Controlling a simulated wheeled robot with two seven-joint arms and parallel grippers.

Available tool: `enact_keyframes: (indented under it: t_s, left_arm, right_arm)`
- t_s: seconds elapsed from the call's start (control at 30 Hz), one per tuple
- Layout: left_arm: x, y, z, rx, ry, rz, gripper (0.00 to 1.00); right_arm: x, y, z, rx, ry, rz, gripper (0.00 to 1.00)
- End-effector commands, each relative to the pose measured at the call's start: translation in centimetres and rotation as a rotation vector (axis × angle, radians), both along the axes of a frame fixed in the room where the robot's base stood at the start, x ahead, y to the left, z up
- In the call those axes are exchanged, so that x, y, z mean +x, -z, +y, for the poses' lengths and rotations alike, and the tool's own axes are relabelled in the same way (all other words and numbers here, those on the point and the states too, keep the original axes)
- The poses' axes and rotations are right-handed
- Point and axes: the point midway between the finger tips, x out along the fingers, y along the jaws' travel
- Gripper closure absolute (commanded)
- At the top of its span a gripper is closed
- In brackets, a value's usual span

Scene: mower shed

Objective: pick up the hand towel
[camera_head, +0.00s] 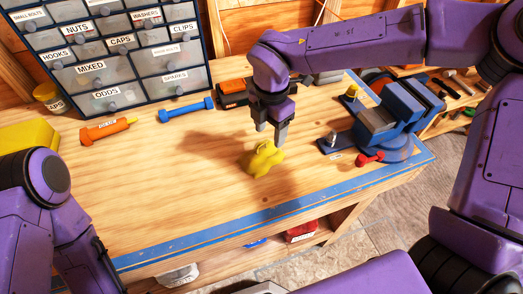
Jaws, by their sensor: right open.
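A small crumpled yellow cloth (264,160), which looks like the hand towel, lies on the wooden workbench (140,190) near its middle. My right gripper (268,133) points down just above the towel's upper edge. Its fingers are apart, with nothing seen held between them. Whether the fingertips touch the cloth I cannot tell. My left arm is at the lower left, and its gripper fingers do not show.
A blue vise (390,108) with a red handle end (369,160) stands right of the towel. A labelled drawer cabinet (105,55), an orange tube (108,130), a blue dumbbell-shaped tool (186,109) and a yellow item (28,135) are to the left. Bench is clear left of the towel.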

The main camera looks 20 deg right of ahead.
Motion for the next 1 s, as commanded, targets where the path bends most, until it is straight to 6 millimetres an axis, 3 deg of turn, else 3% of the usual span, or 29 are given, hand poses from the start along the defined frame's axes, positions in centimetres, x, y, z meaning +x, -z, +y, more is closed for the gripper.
enact_keyframes:
  t_s: [0.2, 0.3, 0.57, 0.73, 0.77, 1.0]
  left_arm:
    - [0.0, -2.3, 0.0, 0.000, 0.000, -0.001, 0.00]
    - [0.0, -2.4, 0.0, 0.000, 0.000, -0.001, 0.00]
    - [0.0, -2.3, 0.0, 0.001, 0.000, -0.001, 0.00]
    - [0.0, -2.3, 0.0, 0.001, 0.000, -0.001, 0.00]
    - [0.0, -2.3, 0.0, 0.001, 0.000, -0.001, 0.00]
    - [0.0, -2.2, 0.0, 0.000, 0.000, -0.001, 0.00]
  right_arm:
    - [-0.2, 3.2, 0.9, -0.003, -0.002, 0.005, 0.40]
    - [-0.2, 4.8, 0.8, -0.001, 0.000, 0.003, 0.40]
    - [-0.1, 5.4, 0.8, 0.000, 0.001, -0.001, 0.40]
    - [-0.1, 5.4, 0.8, 0.000, 0.001, -0.001, 0.96]
    - [-0.1, 5.4, 0.8, 0.000, 0.001, 0.000, 1.00]
    - [-0.1, 5.3, 0.8, 0.000, 0.001, -0.001, 1.00]
